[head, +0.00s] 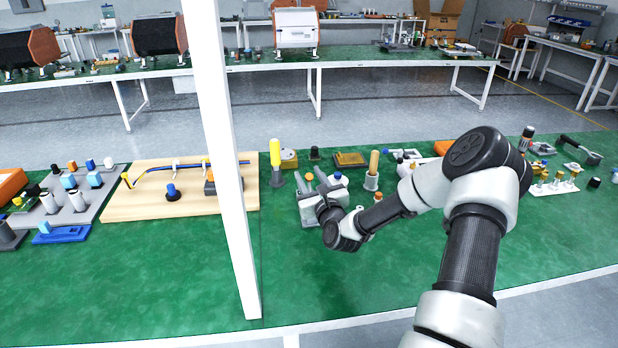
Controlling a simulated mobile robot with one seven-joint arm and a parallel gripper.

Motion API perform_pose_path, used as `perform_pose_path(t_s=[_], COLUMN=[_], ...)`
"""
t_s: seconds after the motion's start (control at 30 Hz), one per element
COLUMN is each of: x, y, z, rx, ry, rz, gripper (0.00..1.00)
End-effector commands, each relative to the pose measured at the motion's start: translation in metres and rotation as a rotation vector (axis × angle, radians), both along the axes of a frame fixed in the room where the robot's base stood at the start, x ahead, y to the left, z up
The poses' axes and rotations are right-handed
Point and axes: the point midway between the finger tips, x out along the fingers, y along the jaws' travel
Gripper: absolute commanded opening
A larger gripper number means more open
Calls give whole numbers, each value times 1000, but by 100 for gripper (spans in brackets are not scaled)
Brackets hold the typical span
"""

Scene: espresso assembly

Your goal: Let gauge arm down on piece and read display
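A small grey device (307,217), which I take for the gauge, stands on the green bench near the middle of the head view. Upright parts rise from it, with an orange top (309,177) just behind. My gripper (324,189) is at this device, over its right side, and hides part of it. I cannot tell whether it touches the device or whether its fingers are open or shut. The gauge arm, the piece and the display cannot be made out at this size, and no reading is visible.
A white post (228,190) stands left of the device. A yellow-handled tool (276,160) and a wooden-handled tool (373,168) stand close by. A wooden board (135,205) lies to the left. Several small parts line the bench at right. The green front area is clear.

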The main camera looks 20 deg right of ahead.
Motion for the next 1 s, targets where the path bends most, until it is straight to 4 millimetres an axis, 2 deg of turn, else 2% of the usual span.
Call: perform_pose_path(t_s=[0.3,0.37,0.53,0.57,1.0], x=[3,3,3,3,7], y=[0,0,0,0,-1], z=[0,0,0,0,1], rx=[0,0,0,0,10], ry=[0,0,0,0,50], rz=[-1,0,0,0,-1], gripper=[38,30,1,0,0])
